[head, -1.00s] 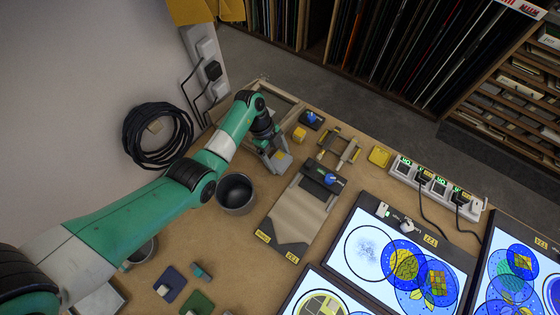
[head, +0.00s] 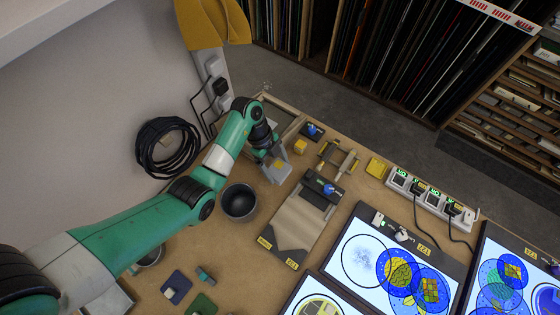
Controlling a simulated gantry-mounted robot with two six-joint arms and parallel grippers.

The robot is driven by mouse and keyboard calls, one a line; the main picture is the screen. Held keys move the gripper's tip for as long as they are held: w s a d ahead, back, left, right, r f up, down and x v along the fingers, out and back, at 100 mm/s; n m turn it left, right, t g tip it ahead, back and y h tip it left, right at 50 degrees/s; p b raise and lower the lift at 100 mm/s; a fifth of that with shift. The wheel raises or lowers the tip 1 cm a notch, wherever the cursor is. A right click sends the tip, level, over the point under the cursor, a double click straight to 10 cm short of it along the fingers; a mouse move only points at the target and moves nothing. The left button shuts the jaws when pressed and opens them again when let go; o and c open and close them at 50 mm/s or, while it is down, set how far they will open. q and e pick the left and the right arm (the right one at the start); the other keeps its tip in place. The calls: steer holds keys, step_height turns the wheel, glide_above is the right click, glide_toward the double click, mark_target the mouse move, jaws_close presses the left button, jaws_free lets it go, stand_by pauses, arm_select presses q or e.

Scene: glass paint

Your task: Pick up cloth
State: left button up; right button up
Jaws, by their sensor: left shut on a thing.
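My left gripper (head: 277,170) points down at the back left of the workbench, between the dark bowl and the small yellow block. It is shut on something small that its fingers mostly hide. I take this to be the cloth, but its shape cannot be made out. A yellow fabric-like piece (head: 212,24) hangs at the top left, well apart from the gripper. My right gripper is not in view.
A dark bowl (head: 239,201) stands just left of the gripper. A yellow block (head: 300,147) is to its right, near a wooden-framed tray (head: 283,112). A grey board (head: 298,226) lies in front. Lit panels (head: 385,262) and a power strip (head: 432,194) fill the right.

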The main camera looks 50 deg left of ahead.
arm_select(q)
steer(key=s+d+r+p, duration=0.5)
steer(key=s+p, duration=0.3)
steer(key=s, duration=0.2)
steer(key=shift+d+r, duration=0.2)
steer(key=shift+r, duration=0.7)
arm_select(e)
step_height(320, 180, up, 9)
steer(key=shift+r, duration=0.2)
